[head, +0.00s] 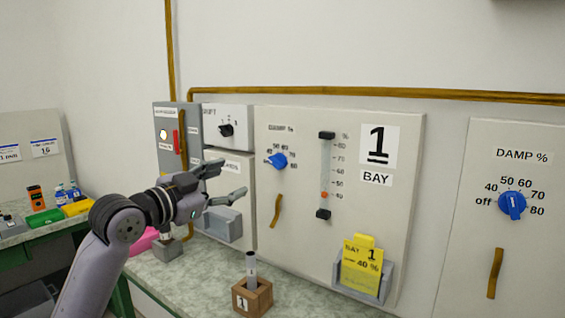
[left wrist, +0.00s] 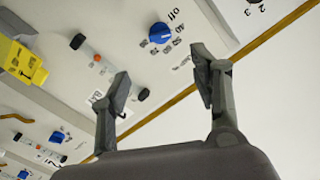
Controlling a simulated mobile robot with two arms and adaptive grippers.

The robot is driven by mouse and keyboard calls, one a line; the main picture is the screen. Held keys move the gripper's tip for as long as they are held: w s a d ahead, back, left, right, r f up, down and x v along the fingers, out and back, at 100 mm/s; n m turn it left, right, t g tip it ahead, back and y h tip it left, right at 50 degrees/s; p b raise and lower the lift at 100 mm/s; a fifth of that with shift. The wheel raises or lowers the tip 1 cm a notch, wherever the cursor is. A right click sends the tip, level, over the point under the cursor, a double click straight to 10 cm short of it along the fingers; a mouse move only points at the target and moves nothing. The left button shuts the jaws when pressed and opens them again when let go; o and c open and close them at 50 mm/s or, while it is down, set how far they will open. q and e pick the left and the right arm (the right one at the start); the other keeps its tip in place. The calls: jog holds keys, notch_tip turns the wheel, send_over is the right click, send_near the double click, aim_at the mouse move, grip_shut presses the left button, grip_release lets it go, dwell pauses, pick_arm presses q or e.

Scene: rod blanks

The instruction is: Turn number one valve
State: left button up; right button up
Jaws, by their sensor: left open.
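The number one valve is a blue knob (head: 278,160) on the panel marked 1 BAY (head: 404,215), under a DAMP % label; its dial numbers run up to 80. The same blue knob shows in the left wrist view (left wrist: 160,33), beyond the fingers, with "off" beside it. My left gripper (head: 226,181) is open and empty, apart from the knob, to its left in the head view. In the left wrist view the spread fingers (left wrist: 160,75) have nothing between them. My right gripper is not in view.
A brown handle (head: 276,211) is below the knob. A second blue knob (head: 512,205) is on the right panel. A wooden block with a rod (head: 252,297) stands on the counter.

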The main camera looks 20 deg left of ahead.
pick_arm(q)
jog(key=p, duration=0.2)
send_near(273, 164)
jog(key=p+x, duration=0.2)
jog(key=x, duration=0.7)
jog(key=shift+r, duration=0.1)
jog(key=shift+w+d, duration=0.15)
jog(key=shift+w, duration=0.3)
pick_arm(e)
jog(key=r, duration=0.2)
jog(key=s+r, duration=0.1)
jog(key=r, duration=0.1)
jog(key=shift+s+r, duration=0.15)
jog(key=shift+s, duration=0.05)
pick_arm(q)
jog(key=shift+c, duration=0.2)
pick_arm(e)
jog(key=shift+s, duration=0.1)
pick_arm(q)
jog(key=c, duration=1.1)
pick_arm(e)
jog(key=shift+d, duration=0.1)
